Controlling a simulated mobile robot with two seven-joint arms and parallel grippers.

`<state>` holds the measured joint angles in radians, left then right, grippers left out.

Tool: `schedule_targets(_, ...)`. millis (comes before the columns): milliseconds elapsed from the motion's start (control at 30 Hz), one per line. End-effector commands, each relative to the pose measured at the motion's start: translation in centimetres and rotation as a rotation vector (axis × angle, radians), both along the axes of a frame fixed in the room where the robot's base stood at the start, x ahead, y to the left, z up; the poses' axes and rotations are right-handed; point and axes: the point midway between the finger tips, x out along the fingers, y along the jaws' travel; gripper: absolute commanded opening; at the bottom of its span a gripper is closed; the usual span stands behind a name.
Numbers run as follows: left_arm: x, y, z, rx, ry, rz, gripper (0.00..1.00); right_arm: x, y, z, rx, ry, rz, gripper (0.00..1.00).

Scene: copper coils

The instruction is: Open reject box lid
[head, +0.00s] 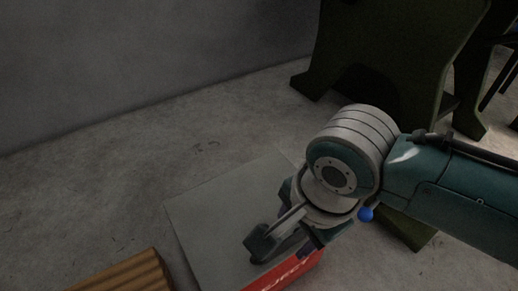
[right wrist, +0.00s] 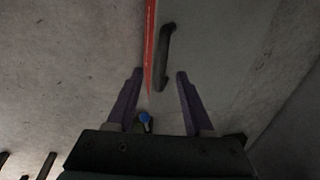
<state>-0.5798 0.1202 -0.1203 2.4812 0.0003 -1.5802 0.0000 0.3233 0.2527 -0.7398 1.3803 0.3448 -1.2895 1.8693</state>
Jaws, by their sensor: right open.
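The reject box shows in the head view at the bottom middle, with a red front (head: 285,276) bearing white lettering. Its flat grey lid (head: 215,215) lies shut on top. In the right wrist view the lid (right wrist: 225,50) fills the upper right, with the red front edge (right wrist: 150,45) beside it. A dark bar handle (right wrist: 166,55) sits on the lid near that edge. My right gripper (right wrist: 160,74) is open, its purple fingers on either side of the handle's line, with no visible grip. In the head view my right wrist hides part of the lid and the handle.
A slatted wooden piece (head: 128,275) lies at the bottom left, near the box. A dark green stand (head: 400,50) is behind, at the upper right. A grey wall (head: 130,60) runs along the back. Bare concrete floor (head: 90,195) lies left of the box.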

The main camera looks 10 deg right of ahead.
Motion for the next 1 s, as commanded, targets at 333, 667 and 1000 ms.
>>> schedule_targets(333,0.0,0.0,-4.2,0.000,0.001,0.000,0.50,0.8,0.3,-4.4,0.001,-0.001,0.000,0.52)
schedule_targets(667,0.0,0.0,-4.2,0.000,0.002,0.000,0.50,0.8,0.4,-4.4,0.002,-0.001,0.001,0.52)
schedule_targets(1000,0.0,0.0,-4.2,0.000,0.002,0.000,0.50,0.8,0.4,-4.4,0.001,-0.001,0.001,0.14)
